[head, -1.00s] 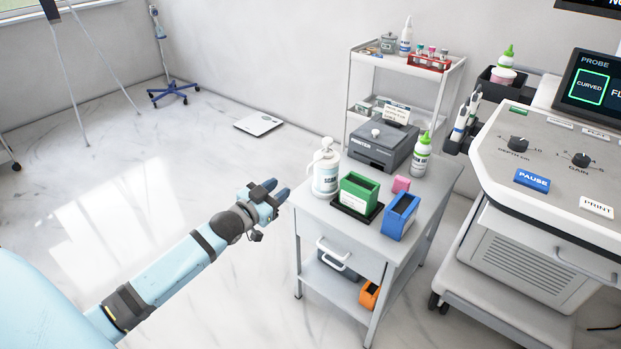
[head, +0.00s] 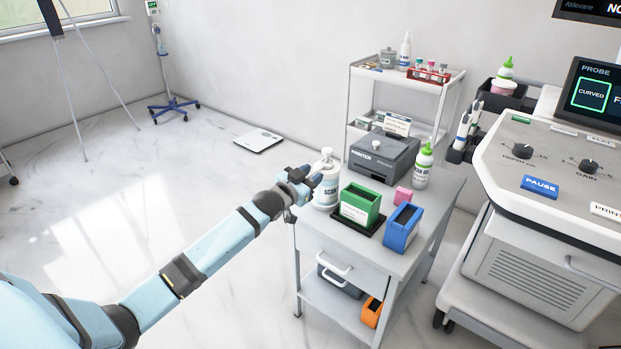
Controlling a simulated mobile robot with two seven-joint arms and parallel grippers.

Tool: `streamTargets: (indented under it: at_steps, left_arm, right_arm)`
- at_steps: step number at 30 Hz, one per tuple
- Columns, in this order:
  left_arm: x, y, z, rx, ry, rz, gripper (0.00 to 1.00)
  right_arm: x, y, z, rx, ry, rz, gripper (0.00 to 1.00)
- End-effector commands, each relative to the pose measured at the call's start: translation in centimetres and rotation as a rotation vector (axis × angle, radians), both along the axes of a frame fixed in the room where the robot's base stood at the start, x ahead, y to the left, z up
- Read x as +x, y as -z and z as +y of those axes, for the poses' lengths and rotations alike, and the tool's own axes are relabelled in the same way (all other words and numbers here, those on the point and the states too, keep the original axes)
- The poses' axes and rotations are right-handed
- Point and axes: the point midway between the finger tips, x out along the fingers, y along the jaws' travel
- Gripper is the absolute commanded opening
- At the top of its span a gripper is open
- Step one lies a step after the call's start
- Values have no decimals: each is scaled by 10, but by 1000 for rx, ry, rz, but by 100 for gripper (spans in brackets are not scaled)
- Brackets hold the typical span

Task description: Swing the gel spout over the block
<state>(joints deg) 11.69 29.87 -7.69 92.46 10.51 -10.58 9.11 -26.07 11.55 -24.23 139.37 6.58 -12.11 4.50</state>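The gel bottle (head: 326,187), white with a printed label, stands upright at the left back of the grey cart top. Its white pump head (head: 327,155) is on top; I cannot make out clearly which way the spout points. My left gripper (head: 312,175) is at the bottle's left side, just below the pump head, and overlaps the bottle's edge in the picture. Its two dark fingertips look apart with nothing between them. I cannot tell whether it touches the bottle. My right gripper is not in view.
A green box (head: 360,203) on a black tray and a blue box (head: 401,230) stand near the cart's front. A grey printer (head: 383,158) and a green-capped bottle (head: 423,166) stand behind. The ultrasound console (head: 545,165) is at right. Open floor lies left.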

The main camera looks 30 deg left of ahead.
Motion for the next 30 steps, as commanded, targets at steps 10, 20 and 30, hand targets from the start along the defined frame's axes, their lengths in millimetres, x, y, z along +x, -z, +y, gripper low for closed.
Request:
streamTargets:
  at_steps: [10, 20, 30]
  left_arm:
    - [0, 0, 0, 0, 0, 0, 7]
    - [1, -1, 1, 1, -2, 0, 0]
    - [4, -1, 2, 3, -10, -1, 0]
  right_arm:
    - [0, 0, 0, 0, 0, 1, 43]
    - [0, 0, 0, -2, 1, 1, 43]
    - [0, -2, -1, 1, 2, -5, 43]
